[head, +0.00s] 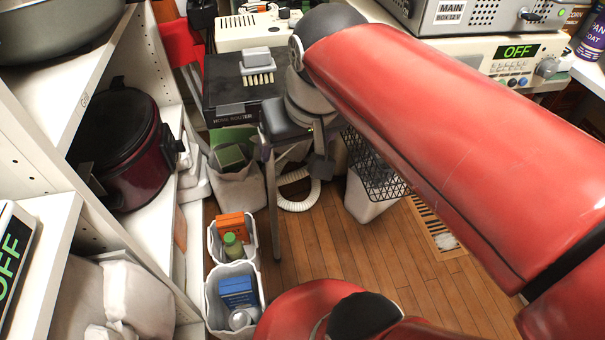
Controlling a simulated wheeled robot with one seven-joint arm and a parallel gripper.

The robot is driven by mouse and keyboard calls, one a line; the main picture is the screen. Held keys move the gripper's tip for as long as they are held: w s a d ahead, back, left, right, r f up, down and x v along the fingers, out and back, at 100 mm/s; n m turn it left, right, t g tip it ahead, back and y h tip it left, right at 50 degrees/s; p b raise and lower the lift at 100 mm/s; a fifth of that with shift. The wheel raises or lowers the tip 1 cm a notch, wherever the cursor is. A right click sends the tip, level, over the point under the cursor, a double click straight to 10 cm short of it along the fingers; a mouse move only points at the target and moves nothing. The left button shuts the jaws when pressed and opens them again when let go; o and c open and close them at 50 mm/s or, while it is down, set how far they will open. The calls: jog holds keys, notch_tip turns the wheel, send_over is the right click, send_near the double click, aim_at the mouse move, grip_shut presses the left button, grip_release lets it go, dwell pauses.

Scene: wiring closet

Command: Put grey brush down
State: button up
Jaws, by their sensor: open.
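The grey brush (257,60) has a grey block body and pale bristles that point down. It sits on top of the black box marked HOME ROUTER (225,88). My gripper (295,165) is open, to the right of the router and lower in the picture, pointing down. It is apart from the brush and I see nothing held in it. My red arm hides much of the right side of the view, and part of the gripper is hard to make out.
White shelves with a dark red cooker (150,165) stand at left. Two white bins (222,315) with small boxes and bottles stand on the wooden floor. A black wire basket (372,170) is right of my gripper. Equipment marked MAIN (450,12) is at the back right.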

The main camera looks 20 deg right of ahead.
jog(key=s+f+t, duration=0.1)
jog(key=s+f, duration=0.3)
jog(key=f, duration=0.1)
jog(key=shift+s+f, duration=0.15)
jog(key=shift+f, duration=0.25)
jog(key=shift+o, duration=0.5)
jog(key=shift+a, duration=0.1)
